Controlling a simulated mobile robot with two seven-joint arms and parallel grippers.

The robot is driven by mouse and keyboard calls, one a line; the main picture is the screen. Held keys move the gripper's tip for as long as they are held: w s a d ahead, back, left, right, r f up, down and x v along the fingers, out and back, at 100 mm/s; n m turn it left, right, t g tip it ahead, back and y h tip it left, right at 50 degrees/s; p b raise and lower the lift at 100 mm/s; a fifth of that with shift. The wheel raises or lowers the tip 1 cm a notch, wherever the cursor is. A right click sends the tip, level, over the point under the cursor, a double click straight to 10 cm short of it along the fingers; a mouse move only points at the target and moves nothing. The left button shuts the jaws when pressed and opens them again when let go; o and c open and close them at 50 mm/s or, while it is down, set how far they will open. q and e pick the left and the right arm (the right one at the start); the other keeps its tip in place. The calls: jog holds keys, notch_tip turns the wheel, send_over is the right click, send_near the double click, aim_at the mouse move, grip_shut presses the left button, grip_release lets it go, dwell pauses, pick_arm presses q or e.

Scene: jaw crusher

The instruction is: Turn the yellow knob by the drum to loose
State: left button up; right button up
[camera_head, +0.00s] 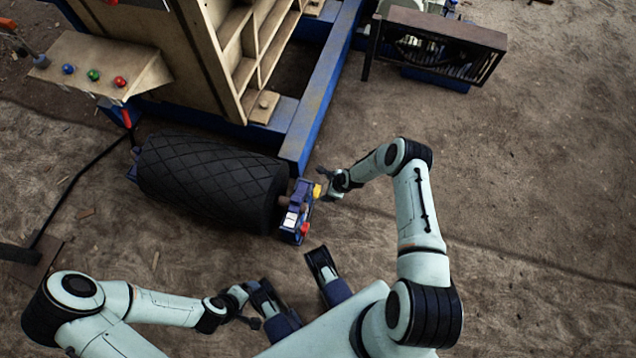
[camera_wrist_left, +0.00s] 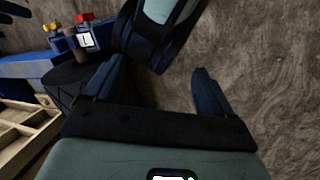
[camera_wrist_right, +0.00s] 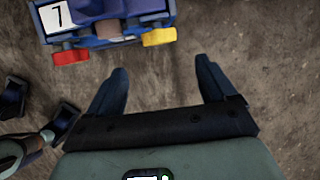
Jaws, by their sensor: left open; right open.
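The yellow knob (camera_head: 317,190) sits on a small blue unit (camera_head: 297,211) at the right end of the black drum (camera_head: 212,185). In the right wrist view the yellow knob (camera_wrist_right: 158,37) is just ahead of the open right gripper (camera_wrist_right: 162,72), roughly in line with the gap and apart from the fingers. In the head view my right gripper (camera_head: 326,186) is close on the knob's right side. My left gripper (camera_wrist_left: 155,76) is open and empty, low near my base. In the left wrist view the yellow knob (camera_wrist_left: 50,27) shows far off at upper left.
A button panel (camera_head: 100,62) is at upper left, a grated box (camera_head: 440,45) at upper right. Ground at right is clear.

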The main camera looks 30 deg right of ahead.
aim_at(315, 191)
jog(key=b+x, duration=0.5)
jog(key=x, duration=0.6)
jog(key=shift+w+a+f, duration=0.15)
jog(key=shift+w+f, duration=0.05)
jog(key=shift+f, duration=0.1)
pick_arm(q)
jog(key=w+a+f+t+y, duration=0.1)
jog(key=w+a+f, duration=0.2)
jog(key=f, duration=0.4)
jog(key=shift+w+a+n, duration=0.4)
jog(key=shift+w, duration=0.3)
